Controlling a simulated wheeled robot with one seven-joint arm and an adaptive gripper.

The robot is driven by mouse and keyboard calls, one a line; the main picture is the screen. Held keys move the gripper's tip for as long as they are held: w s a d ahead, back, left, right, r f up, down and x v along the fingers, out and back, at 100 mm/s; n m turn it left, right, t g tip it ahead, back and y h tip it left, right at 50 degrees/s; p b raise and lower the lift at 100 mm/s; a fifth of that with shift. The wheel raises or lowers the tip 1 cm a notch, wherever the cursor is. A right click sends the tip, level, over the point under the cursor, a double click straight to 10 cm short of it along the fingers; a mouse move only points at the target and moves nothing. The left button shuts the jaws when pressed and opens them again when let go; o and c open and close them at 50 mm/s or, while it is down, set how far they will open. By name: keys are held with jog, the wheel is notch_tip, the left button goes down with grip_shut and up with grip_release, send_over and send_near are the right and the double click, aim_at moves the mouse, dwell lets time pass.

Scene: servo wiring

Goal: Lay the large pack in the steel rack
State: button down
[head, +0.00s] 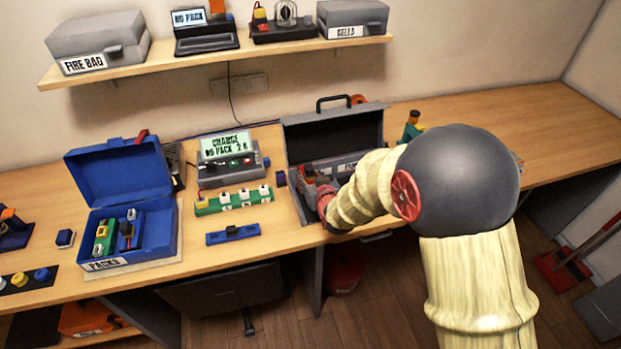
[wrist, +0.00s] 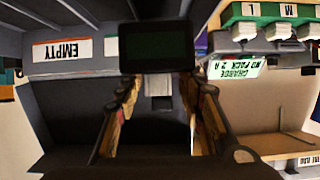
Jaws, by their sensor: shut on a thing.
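In the wrist view my gripper (wrist: 158,88) has its two fingers closed on a dark block with a dark green face (wrist: 156,46). I take this block for the large pack, though its label cannot be read. In the head view the end of my arm reaches into the open grey metal case (head: 333,132), and the held block is hidden there. Grey compartment walls and an "EMPTY" label (wrist: 62,49) show close by in the wrist view. I cannot tell which part is the steel rack, nor whether the block touches it.
A blue box (head: 166,232) labelled PACKS stands open at left with several packs in it. A charger (head: 229,170), a green board (head: 233,200) and a blue strip (head: 232,234) lie left of the case. The bench at far right is mostly clear. A shelf (head: 222,60) runs above.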

jog(key=shift+f+b, duration=1.35)
jog(key=shift+f, duration=1.65)
jog(key=shift+f+b, duration=0.5)
jog(key=c, duration=1.5)
grip_release()
jog(key=o, duration=0.4)
jog(key=shift+f, duration=0.1)
jog(key=shift+o, duration=0.2)
jog(key=shift+s+f, duration=0.15)
jog(key=v, duration=1.2)
jog(key=shift+r, duration=0.2)
jog(key=shift+d, duration=0.1)
